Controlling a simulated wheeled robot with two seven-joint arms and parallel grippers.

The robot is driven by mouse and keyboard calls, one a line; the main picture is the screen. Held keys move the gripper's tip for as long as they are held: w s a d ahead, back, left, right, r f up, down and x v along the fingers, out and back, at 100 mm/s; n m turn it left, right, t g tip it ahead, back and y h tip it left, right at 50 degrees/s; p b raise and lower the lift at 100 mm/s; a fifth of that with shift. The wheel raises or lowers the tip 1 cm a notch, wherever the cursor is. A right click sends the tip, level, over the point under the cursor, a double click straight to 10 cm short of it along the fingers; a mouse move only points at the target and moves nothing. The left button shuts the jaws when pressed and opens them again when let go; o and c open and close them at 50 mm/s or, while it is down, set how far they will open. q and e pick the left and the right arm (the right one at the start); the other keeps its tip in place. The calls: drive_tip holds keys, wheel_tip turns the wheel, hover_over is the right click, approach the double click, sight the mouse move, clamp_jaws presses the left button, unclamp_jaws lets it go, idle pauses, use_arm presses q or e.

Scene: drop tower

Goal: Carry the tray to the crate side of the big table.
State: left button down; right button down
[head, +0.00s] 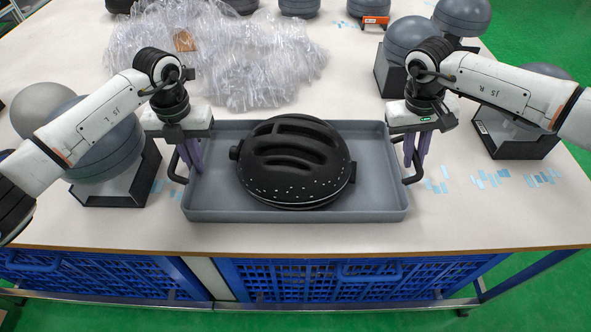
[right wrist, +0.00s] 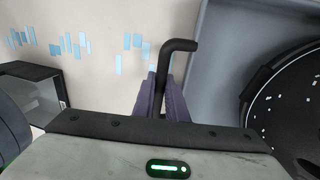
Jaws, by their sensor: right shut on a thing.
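The grey tray (head: 290,216) lies level over the near middle of the big table (head: 120,225), with a black domed helmet-like object (head: 290,165) in it. Black handles stick out at its short ends. My right gripper (head: 413,168) is shut on the right handle (head: 416,178); in the right wrist view the black handle (right wrist: 180,46) passes between its purple fingers (right wrist: 162,95). My left gripper (head: 190,165) is at the left handle (head: 174,168), fingers pointing down; whether they are closed on it is hidden. Blue crates (head: 100,275) show below the table's front edge.
Crumpled clear plastic film (head: 225,55) covers the table behind the tray. Grey balls on dark stands are at the left (head: 105,150) and right (head: 515,140). Small blue strips (head: 490,178) lie right of the tray. A bare strip lies along the front edge.

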use_arm(q)
drive_tip(key=c, duration=2)
unclamp_jaws()
use_arm(e)
drive_tip(key=c, duration=1.8)
unclamp_jaws()
drive_tip(key=shift+o, duration=0.2)
drive_tip(key=shift+r, duration=0.1)
use_arm(q)
wheel_tip(320, 180, up, 12)
use_arm(e)
wheel_tip(320, 180, up, 12)
drive_tip(key=a, duration=0.2)
drive_tip(key=shift+a+f, duration=0.2)
